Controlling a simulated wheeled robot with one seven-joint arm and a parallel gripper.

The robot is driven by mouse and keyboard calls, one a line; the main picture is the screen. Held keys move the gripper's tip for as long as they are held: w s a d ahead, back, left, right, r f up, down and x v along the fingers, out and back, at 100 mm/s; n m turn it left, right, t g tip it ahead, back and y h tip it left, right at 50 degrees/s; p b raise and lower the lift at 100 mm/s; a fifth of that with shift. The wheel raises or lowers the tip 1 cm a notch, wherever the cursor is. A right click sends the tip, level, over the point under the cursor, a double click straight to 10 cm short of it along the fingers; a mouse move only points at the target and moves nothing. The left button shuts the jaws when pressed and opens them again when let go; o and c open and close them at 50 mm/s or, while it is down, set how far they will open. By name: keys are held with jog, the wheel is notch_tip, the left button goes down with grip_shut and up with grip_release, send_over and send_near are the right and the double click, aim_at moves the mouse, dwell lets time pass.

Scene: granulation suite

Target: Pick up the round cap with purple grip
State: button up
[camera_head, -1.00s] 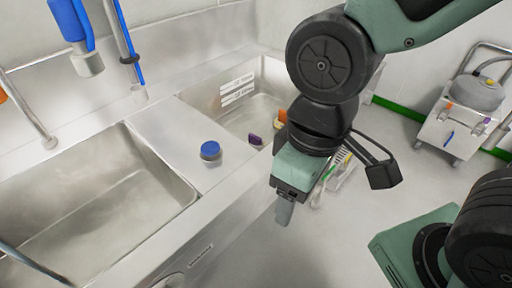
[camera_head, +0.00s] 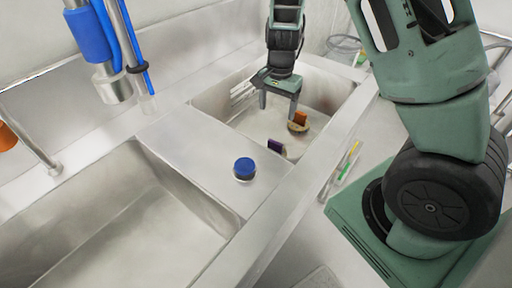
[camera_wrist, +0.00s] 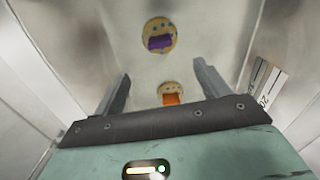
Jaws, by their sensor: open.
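The round cap with purple grip (camera_wrist: 160,38) lies in the right-hand sink basin. In the wrist view it is a pale yellowish disc with a purple bar across it, beyond my fingertips. In the head view its purple grip (camera_head: 276,146) shows at the basin's near edge, and the rim hides part of it. A similar cap with an orange grip (camera_head: 299,122) lies further back in the same basin; it also shows between my fingers in the wrist view (camera_wrist: 172,95). My gripper (camera_head: 280,108) is open and empty, pointing down over the basin, apart from both caps.
The right-hand basin (camera_head: 335,92) has steel walls close around my gripper. A blue-lidded container (camera_head: 244,168) stands on the steel divider between the basins. The left basin (camera_head: 130,225) looks empty. Blue-handled spray fittings (camera_head: 90,38) hang at the back left.

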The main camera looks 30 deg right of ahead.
aim_at(275, 142)
jog(key=f, duration=0.6)
jog(key=f+b, duration=0.1)
jog(key=f, duration=0.5)
jog(key=shift+w+d+f, duration=0.1)
jog(key=shift+d+f, duration=0.1)
jog(key=shift+f, duration=0.05)
notch_tip(275, 142, down, 5)
jog(key=shift+d, duration=0.1)
jog(key=shift+c, duration=0.3)
jog(key=c, duration=1.2)
